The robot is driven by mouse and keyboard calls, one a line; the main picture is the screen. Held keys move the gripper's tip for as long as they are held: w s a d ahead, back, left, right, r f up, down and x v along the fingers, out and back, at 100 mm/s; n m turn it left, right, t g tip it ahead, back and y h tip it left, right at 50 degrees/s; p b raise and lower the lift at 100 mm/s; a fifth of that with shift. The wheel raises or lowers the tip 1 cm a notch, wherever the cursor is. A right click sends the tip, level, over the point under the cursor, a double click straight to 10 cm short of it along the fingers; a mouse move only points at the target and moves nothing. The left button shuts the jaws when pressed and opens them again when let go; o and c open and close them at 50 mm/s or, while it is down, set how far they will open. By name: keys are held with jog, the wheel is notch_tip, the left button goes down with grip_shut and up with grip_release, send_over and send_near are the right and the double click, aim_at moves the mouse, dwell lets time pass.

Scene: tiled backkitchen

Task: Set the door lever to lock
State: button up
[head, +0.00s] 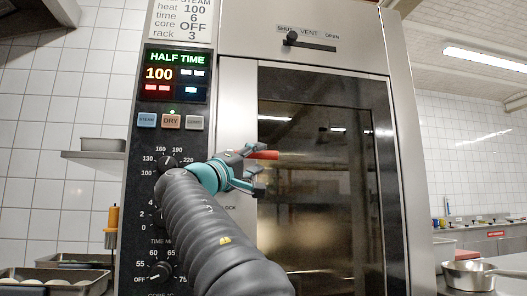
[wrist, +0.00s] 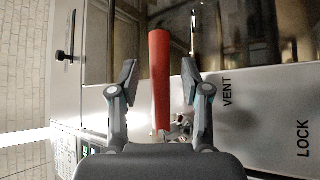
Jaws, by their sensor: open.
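The door lever has a red handle (head: 264,154), pointing sideways to the right across the oven door in the head view. In the wrist view the red handle (wrist: 160,80) runs up the middle, from a metal pivot near my gripper's palm. My gripper (wrist: 159,78) is open, with one finger on each side of the handle and a visible gap to both. In the head view my gripper (head: 252,168) is at the lever and hides its pivot. The printed word LOCK (wrist: 303,138) is at the right of the wrist view, past the word VENT (wrist: 227,91).
The oven door's dark glass (head: 320,200) lies behind the lever. A vent slider (head: 292,38) sits above, near SHUT. The control panel (head: 172,80) with dials is at left, partly behind my arm. A pan (head: 468,275) stands at lower right, trays (head: 55,280) at lower left.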

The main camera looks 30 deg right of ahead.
aim_at(261, 157)
jog(key=shift+p+x, duration=0.4)
jog(key=shift+x, duration=1.35)
grip_shut()
